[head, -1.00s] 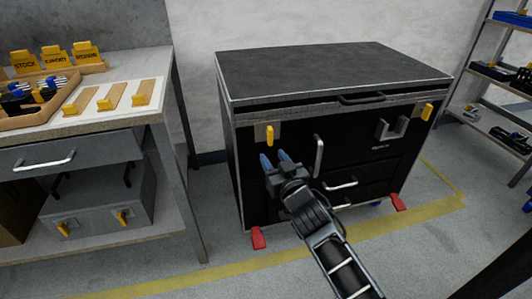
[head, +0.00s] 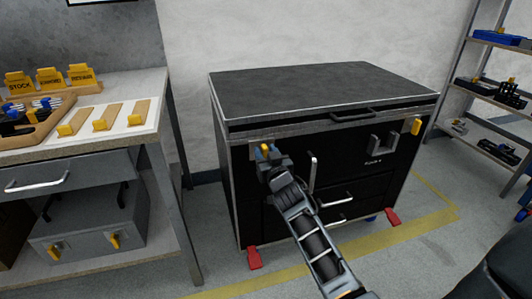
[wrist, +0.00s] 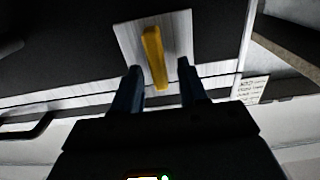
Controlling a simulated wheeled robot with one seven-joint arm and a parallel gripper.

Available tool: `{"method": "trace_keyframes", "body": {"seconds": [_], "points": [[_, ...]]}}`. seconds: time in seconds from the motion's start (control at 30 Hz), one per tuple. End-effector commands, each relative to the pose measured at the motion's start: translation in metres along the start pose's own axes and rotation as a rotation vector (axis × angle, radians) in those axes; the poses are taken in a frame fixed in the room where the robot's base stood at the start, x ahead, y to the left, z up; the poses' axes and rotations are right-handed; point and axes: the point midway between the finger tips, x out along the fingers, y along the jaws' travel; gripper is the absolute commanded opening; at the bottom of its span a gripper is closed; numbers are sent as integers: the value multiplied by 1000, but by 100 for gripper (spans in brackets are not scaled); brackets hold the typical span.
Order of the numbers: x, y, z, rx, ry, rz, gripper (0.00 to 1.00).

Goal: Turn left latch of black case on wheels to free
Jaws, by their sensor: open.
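The black case on wheels (head: 330,88) stands against the wall with its lid down. Its left latch is a yellow lever (head: 265,148) on a metal plate at the upper left of the front. In the wrist view the yellow latch (wrist: 154,58) is upright in the picture, tilted slightly, on its bright plate (wrist: 182,32). My gripper (head: 268,155) is in front of this latch, mostly hiding it in the head view. In the wrist view my open gripper (wrist: 160,78) has one blue finger on each side of the lever's end. I see no clear finger contact.
The case's right latch (head: 415,126) is also yellow. A lid handle (head: 352,114), a vertical handle (head: 312,172) and drawers are on the front. Red feet (head: 254,257) stick out below. A workbench (head: 150,90) stands left and shelves (head: 490,95) right.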

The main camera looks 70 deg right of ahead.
Motion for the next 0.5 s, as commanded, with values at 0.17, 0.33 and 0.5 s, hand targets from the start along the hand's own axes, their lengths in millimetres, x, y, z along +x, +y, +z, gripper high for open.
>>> {"method": "trace_keyframes", "body": {"seconds": [0.17,0.33,0.5], "points": [[1,0,0,0,-1,0,43],[0,0,0,0,0,0,33],[0,0,0,0,0,0,17]]}}
